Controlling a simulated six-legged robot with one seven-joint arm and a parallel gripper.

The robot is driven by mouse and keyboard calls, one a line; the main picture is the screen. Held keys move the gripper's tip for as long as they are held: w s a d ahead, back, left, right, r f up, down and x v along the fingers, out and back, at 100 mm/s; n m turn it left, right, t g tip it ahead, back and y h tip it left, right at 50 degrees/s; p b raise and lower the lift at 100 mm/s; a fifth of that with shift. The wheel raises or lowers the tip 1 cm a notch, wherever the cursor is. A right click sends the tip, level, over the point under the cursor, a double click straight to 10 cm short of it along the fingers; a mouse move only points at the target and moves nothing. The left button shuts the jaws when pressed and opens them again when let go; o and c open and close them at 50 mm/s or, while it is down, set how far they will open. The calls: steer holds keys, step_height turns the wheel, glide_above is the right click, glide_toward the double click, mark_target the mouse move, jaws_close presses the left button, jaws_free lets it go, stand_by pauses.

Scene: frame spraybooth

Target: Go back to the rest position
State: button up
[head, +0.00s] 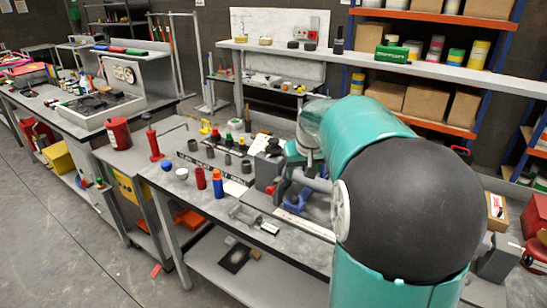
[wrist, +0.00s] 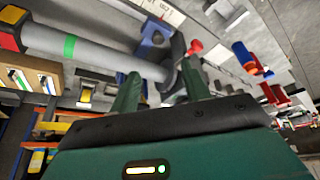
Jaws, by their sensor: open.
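My gripper (wrist: 160,80) shows in the wrist view with its two green fingers apart and nothing held between them. A grey tube with a green band (wrist: 92,48) and a blue part (wrist: 155,42) are seen beyond the fingers; whether the fingers touch them I cannot tell. In the head view my teal and black arm reaches over the right part of the workbench (head: 170,195), and it hides much of what lies behind it. My fingers cannot be made out there.
A red bottle (head: 200,178) and a blue bottle (head: 218,184) stand near the bench's front edge. A caliper-like tool (head: 252,218) lies beside them. Shelves with cardboard boxes (head: 385,93) stand behind. A red can (head: 118,132) is at left. The floor (head: 50,240) at front left is clear.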

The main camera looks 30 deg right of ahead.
steer(key=s+a+r+n, duration=0.1)
steer(key=s+a+r, duration=0.1)
steer(key=s+a, duration=0.65)
steer(key=s+a+r+n, duration=0.1)
steer(key=s+a+r, duration=0.1)
steer(key=s+a, duration=0.65)
steer(key=s+a+f+n+t+y, duration=0.1)
steer(key=s+a+f, duration=0.2)
steer(key=s+a, duration=0.2)
steer(key=a, duration=0.3)
steer(key=shift+s, duration=0.2)
steer(key=shift+f, duration=0.1)
